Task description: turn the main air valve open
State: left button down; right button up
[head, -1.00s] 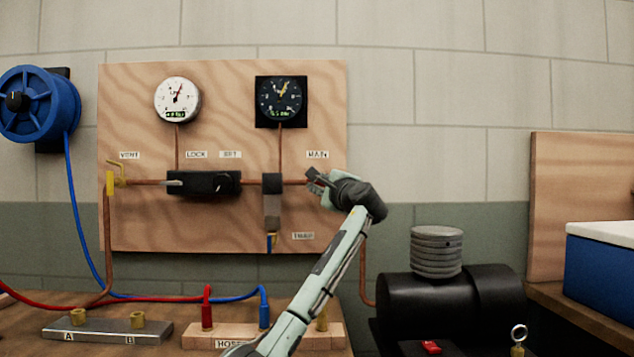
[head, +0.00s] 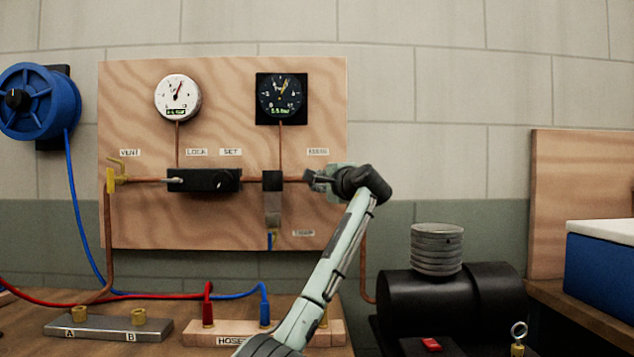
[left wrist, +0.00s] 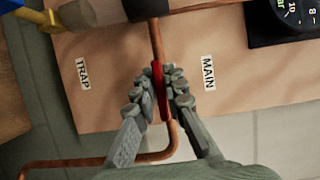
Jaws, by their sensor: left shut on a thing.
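My left gripper (head: 316,180) is at the right end of the copper pipe on the wooden panel (head: 150,225), just below the MAIN label (head: 318,152). In the left wrist view my left gripper (left wrist: 163,88) is shut on the red handle of the main air valve (left wrist: 158,75). The handle lies roughly in line with the copper pipe (left wrist: 155,40), and the fingers cover part of it. In the head view the gripper hides the valve. My right gripper is in neither view.
A white gauge (head: 177,98) and a black gauge (head: 281,98) sit above the pipe. A black regulator block (head: 204,180), a trap (head: 272,205) and a yellow vent valve (head: 113,180) are left of the gripper. A black compressor tank (head: 450,300) stands below right.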

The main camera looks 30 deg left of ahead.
pick_arm(q)
jog(key=shift+f, duration=0.1)
jog(key=c, duration=1.6)
grip_release()
jog(key=shift+c, duration=0.2)
jog(key=v, duration=1.2)
